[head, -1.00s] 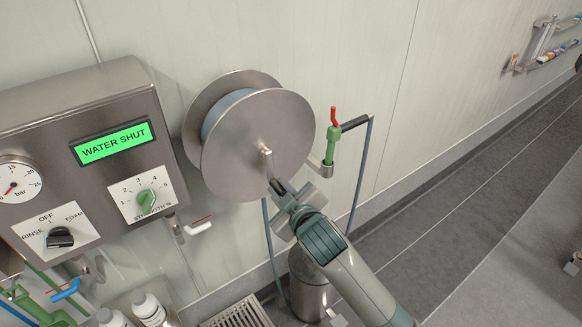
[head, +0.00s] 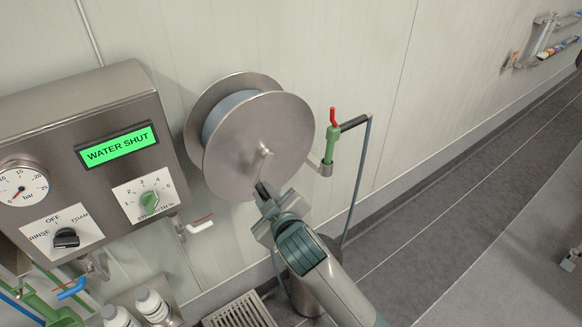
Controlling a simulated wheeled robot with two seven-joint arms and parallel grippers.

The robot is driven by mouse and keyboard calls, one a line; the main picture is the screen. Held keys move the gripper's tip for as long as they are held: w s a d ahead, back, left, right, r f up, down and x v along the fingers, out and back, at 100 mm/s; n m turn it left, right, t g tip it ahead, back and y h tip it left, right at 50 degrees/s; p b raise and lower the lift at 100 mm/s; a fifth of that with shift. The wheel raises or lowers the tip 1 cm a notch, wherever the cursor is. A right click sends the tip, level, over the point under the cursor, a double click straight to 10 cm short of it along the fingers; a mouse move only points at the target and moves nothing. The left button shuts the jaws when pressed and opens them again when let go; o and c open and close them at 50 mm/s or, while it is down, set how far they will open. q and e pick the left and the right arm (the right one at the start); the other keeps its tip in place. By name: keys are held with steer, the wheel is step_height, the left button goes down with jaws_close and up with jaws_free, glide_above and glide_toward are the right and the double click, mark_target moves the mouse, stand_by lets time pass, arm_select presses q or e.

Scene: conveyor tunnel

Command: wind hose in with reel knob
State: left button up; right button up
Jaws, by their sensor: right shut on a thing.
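The steel hose reel (head: 285,125) is mounted on the wall, with blue-grey hose (head: 220,112) wound between its two discs. A short crank (head: 264,158) stands out from the front disc near its centre. My right gripper (head: 262,190) is at the lower part of the front disc, shut on the reel knob, which is mostly hidden by the jaws. A length of hose below the reel is largely hidden behind my right gripper. My left gripper is not in view.

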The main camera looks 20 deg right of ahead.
steer(key=shift+s+a+r+p, duration=0.1)
steer(key=shift+a+r+p, duration=0.2)
steer(key=shift+r+p, duration=0.05)
steer(key=shift+s+a+r+p, duration=0.15)
steer(key=shift+a+r+p, duration=0.25)
steer(key=shift+a+r, duration=0.1)
steer(key=shift+s+a+r+p, duration=0.15)
steer(key=shift+a+r+p, duration=0.2)
steer(key=shift+a+r, duration=0.15)
steer(key=shift+s+a+r, duration=0.15)
steer(key=shift+a+r, duration=0.15)
steer(key=shift+s+a+r, duration=0.1)
steer(key=shift+a+r, duration=0.1)
steer(key=shift+r, duration=0.55)
steer(key=shift+s+a+r, duration=0.1)
steer(key=shift+a+r, duration=0.1)
steer(key=shift+r, duration=0.55)
steer(key=shift+a+r, duration=0.2)
steer(key=shift+r, duration=0.55)
